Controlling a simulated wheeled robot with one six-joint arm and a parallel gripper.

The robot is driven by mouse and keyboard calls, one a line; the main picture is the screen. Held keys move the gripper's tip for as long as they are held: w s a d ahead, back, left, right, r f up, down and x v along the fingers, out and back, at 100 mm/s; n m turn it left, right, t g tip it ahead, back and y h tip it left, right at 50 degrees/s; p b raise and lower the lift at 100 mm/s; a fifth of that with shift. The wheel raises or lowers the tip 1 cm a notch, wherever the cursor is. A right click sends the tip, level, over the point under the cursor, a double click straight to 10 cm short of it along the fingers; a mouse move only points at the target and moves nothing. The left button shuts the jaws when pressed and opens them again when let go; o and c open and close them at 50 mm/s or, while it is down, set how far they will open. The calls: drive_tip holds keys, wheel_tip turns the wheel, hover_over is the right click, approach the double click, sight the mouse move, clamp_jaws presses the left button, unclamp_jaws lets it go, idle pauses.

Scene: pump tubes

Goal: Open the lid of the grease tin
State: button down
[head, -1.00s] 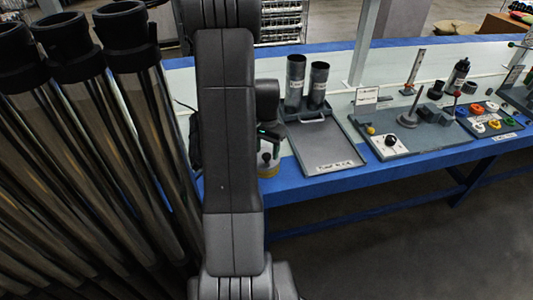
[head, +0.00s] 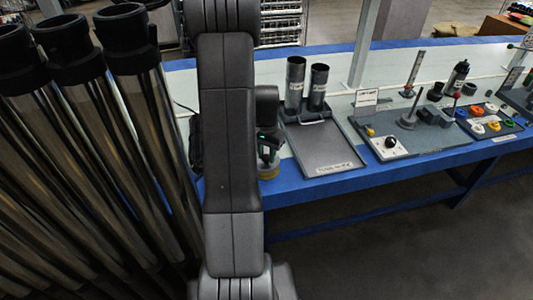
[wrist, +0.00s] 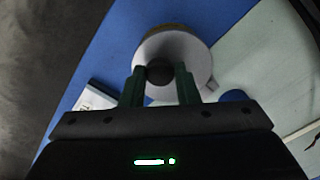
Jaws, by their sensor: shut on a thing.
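The grease tin (head: 269,174) stands at the left end of the blue-edged bench; its yellowish lower part shows in the head view. In the wrist view its round pale lid (wrist: 178,46) has a dark round knob (wrist: 160,73) on top. My gripper (wrist: 160,80) is above the tin, with its two green fingers on either side of the knob, shut on it. In the head view my gripper (head: 267,152) hides the knob and most of the lid. The lid appears to sit on the tin.
A grey tray (head: 322,150) with two upright dark cylinders (head: 307,84) stands right of the tin. Farther right is a board (head: 440,135) with several parts. Several long dark tubes (head: 120,120) stand at the left. A white label (wrist: 93,98) lies near the tin.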

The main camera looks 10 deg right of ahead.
sight(266, 156)
drive_tip(key=p, duration=0.1)
drive_tip(key=r+g+p, duration=0.1)
drive_tip(key=shift+w+r+p, duration=0.25)
drive_tip(key=shift+w+p, duration=0.05)
drive_tip(key=shift+p, duration=0.1)
drive_tip(key=w+r+g+p, duration=0.1)
drive_tip(key=g+p, duration=0.1)
drive_tip(key=p, duration=0.1)
drive_tip(key=shift+w+r+p, duration=0.15)
drive_tip(key=shift+r+p, duration=0.05)
drive_tip(key=shift+p, duration=0.15)
drive_tip(key=shift+w+r+g+p, duration=0.35)
drive_tip(key=shift+w+g+p, duration=0.3)
drive_tip(key=shift+g+p, duration=0.55)
drive_tip(key=shift+w+a+r+g+p, duration=0.1)
drive_tip(key=shift+w+r+g+p, duration=0.15)
drive_tip(key=shift+w+g+p, duration=0.6)
drive_tip(key=shift+s+g+b, duration=0.1)
drive_tip(key=shift+g+b, duration=0.15)
drive_tip(key=shift+b, duration=0.05)
drive_tip(key=c, duration=1.1)
unclamp_jaws()
